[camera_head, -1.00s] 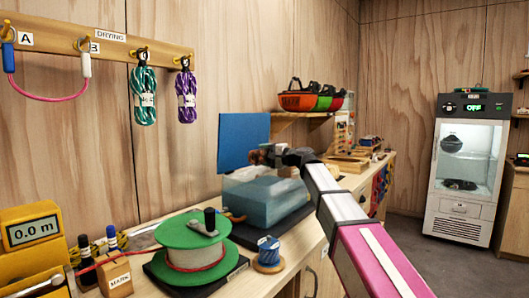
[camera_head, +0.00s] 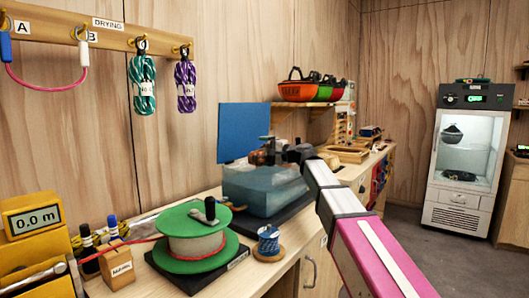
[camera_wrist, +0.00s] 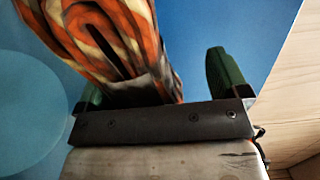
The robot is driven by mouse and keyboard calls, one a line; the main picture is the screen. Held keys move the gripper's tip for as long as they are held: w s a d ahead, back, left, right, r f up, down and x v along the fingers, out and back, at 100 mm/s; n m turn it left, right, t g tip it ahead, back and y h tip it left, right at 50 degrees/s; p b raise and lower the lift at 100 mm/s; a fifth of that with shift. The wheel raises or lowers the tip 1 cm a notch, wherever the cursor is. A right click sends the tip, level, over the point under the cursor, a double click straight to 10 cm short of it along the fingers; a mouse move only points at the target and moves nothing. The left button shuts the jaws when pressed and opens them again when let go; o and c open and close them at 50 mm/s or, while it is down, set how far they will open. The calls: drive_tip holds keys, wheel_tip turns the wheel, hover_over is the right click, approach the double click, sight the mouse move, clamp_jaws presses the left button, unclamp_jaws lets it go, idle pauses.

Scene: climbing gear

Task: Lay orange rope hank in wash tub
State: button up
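The orange rope hank, with cream and dark strands, fills the upper left of the wrist view (camera_wrist: 130,45). It lies between my gripper's green fingers (camera_wrist: 155,75) and covers most of the left one. A blue gap shows between the hank and the right finger, so the fingers stand apart. In the head view my gripper (camera_head: 272,152) is over the translucent blue wash tub (camera_head: 262,192), with a small brown-orange part of the hank (camera_head: 259,157) at its end. Whether the hank touches the tub is hidden.
An upright blue panel (camera_head: 243,130) stands behind the tub. A green spool (camera_head: 190,224) and a small blue spool (camera_head: 268,240) stand in front. Green (camera_head: 142,85) and purple (camera_head: 185,87) hanks hang on the drying rail. The wooden counter continues to the back right.

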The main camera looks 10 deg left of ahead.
drive_tip(key=shift+r, duration=0.1)
drive_tip(key=shift+r, duration=0.3)
drive_tip(key=r, duration=0.3)
drive_tip(key=shift+s+a+r, duration=0.15)
drive_tip(key=shift+s+r, duration=0.15)
drive_tip(key=shift+r, duration=0.05)
drive_tip(key=s+a+r, duration=0.5)
drive_tip(key=s+r, duration=0.1)
drive_tip(key=s, duration=0.4)
drive_tip(key=shift+r, duration=0.25)
drive_tip(key=shift+d, duration=0.1)
